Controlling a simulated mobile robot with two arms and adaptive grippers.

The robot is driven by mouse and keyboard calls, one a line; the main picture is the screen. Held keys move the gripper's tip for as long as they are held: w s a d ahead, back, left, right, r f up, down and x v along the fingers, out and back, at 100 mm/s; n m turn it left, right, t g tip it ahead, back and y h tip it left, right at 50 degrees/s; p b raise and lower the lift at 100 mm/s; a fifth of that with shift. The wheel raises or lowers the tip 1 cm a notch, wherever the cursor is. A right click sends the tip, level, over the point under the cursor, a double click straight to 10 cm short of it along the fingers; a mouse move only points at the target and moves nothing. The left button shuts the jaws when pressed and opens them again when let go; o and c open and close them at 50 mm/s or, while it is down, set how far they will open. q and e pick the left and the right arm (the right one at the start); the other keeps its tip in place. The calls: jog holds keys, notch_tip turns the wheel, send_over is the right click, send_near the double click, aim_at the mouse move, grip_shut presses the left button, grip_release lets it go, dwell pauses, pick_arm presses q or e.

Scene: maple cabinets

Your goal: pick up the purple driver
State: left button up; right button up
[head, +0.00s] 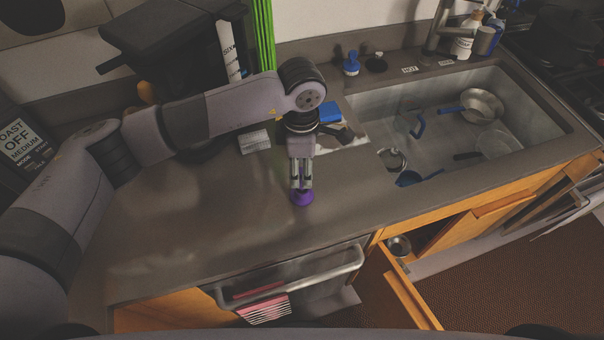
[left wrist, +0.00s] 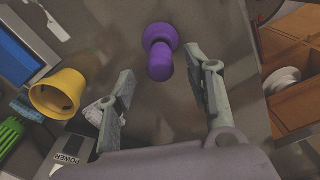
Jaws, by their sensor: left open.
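In the left wrist view the purple driver (left wrist: 160,50) shows a round wide end and a thick rounded shaft. My left gripper (head: 301,186) points down right above it in the head view. In the left wrist view the two fingers of my left gripper (left wrist: 165,85) are apart, with the driver beyond and between their tips and nothing held. Whether a finger touches the driver I cannot tell. My right gripper does not show.
The sink (head: 560,125) with dishes lies to the right. A blue sponge-like block (head: 331,112) is behind the gripper. A yellow cup-like thing (left wrist: 58,93) lies left in the wrist view. An open drawer or door (head: 400,290) is below the counter.

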pick_arm(q)
jog(key=shift+d+f+p, duration=0.1)
jog(key=shift+f+p, duration=0.5)
jog(key=shift+f, duration=1.1)
grip_shut()
